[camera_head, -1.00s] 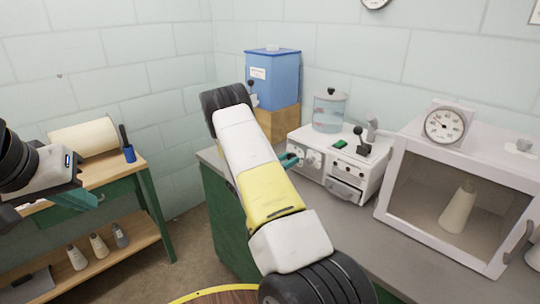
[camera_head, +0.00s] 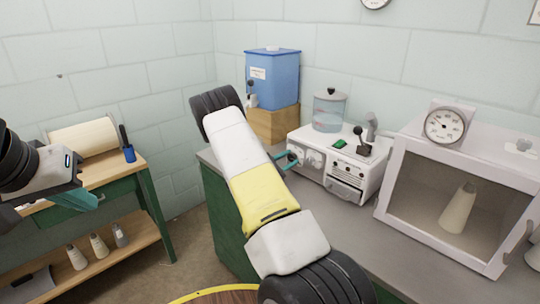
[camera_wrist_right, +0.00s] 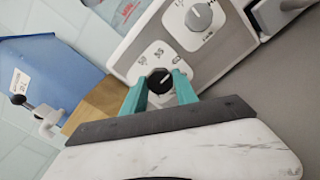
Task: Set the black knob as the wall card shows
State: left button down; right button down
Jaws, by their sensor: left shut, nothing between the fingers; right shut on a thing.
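The black knob (camera_wrist_right: 160,80) is on the front panel of the white machine (camera_head: 345,160). A pale line on the knob points to the upper right in the right wrist view, and small printed symbols sit around it. My right gripper (camera_wrist_right: 161,86) is shut on the knob, one teal finger on each side. In the head view the right gripper (camera_head: 291,161) is at the left end of the machine's front, and the knob is hard to make out there. My left gripper (camera_head: 84,198) is shut and empty near the side bench. The wall card cannot be read in these views.
A grey knob (camera_wrist_right: 198,17) is on the same panel. A blue tank (camera_head: 272,78) on a wooden block (camera_head: 272,123) stands left of the machine. A glass-fronted cabinet (camera_head: 395,168) with a gauge (camera_head: 445,126) stands right. The counter (camera_head: 330,208) in front is clear.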

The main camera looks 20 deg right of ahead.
dwell(0.3)
jog(key=c, duration=1)
grip_release()
jog(key=shift+o, duration=0.2)
jog(key=v, duration=0.7)
jog(key=shift+s+a, duration=0.15)
jog(key=shift+a, duration=0.2)
